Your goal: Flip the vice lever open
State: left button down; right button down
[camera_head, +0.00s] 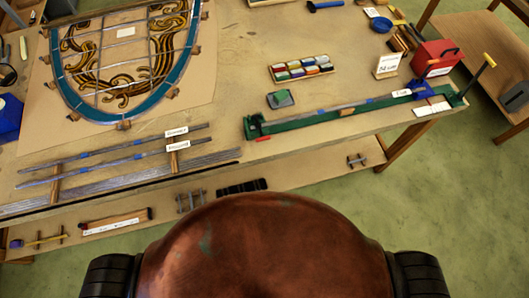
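A long green vice bench (345,117) lies near the front right edge of the table. A strip of grey came runs along it, with blue marks. A blue block (428,90) sits near its right end. The left end has a green jaw (253,126); whether either jaw is open or shut is too small to tell. Neither of my grippers is in view.
Lead strips (130,171) lie at the left. Floor (465,200) is clear on the right.

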aim_at(263, 138)
jog(key=u, duration=1.05)
jog(key=k, duration=1.05)
jog(key=z, duration=1.05)
jog(key=i, duration=0.5)
jog(key=z, duration=0.05)
